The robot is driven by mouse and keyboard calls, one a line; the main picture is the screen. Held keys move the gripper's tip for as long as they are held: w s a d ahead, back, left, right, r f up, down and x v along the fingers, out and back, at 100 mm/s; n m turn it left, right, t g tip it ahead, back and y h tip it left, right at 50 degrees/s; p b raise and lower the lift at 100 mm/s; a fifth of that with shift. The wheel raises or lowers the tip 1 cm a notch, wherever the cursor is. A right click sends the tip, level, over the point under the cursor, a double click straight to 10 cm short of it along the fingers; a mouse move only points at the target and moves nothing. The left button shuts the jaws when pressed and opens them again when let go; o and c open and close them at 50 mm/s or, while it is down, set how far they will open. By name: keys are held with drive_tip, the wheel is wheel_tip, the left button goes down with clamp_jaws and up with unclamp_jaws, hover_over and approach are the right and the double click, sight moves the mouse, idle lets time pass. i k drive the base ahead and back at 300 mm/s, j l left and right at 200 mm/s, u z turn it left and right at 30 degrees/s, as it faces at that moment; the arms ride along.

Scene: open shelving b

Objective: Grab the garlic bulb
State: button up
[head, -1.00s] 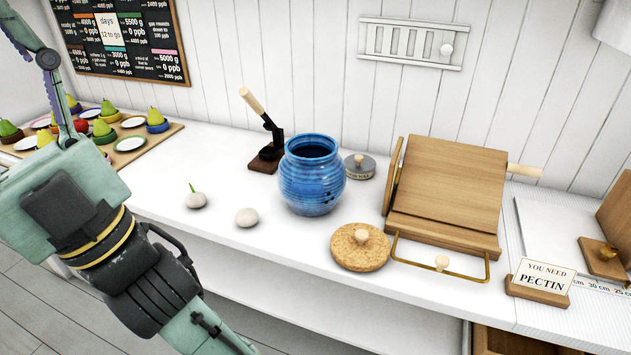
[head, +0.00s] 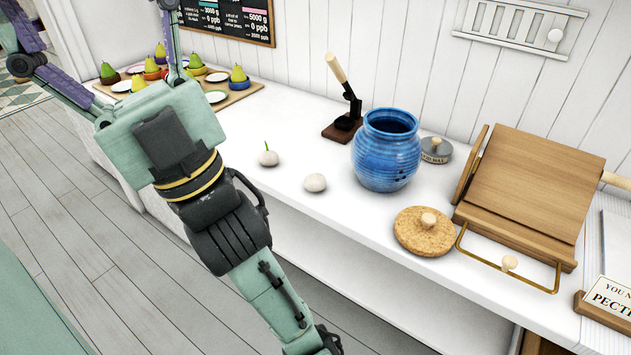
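Two small whitish round items lie on the white counter in the head view. One, with a short green sprout (head: 268,157), looks like the garlic bulb. The other, plain and rounder (head: 315,183), lies to its right and nearer; its kind is hard to tell. My gripper (head: 100,42) is at the upper left, close to the camera, its two fingers spread wide and pointing up and left. The fingertips are partly cut off by the picture's edge. The gripper is apart from both items, to their left in the picture.
A blue ribbed jar (head: 386,150) stands right of the round items, with a cork lid (head: 422,232) in front. A dark press-like tool (head: 343,112) stands behind. A board of pears and plates (head: 238,98) is further left. A wooden stand (head: 530,190) is at right.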

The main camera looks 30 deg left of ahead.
sight(314, 183)
drive_tip(key=j+z, duration=0.15)
drive_tip(key=j, duration=0.3)
drive_tip(key=k+j+z, duration=0.15)
drive_tip(key=j, duration=0.3)
drive_tip(key=j+z, duration=0.15)
drive_tip(key=j, duration=0.3)
drive_tip(key=k+j+z, duration=0.15)
drive_tip(key=j, duration=0.25)
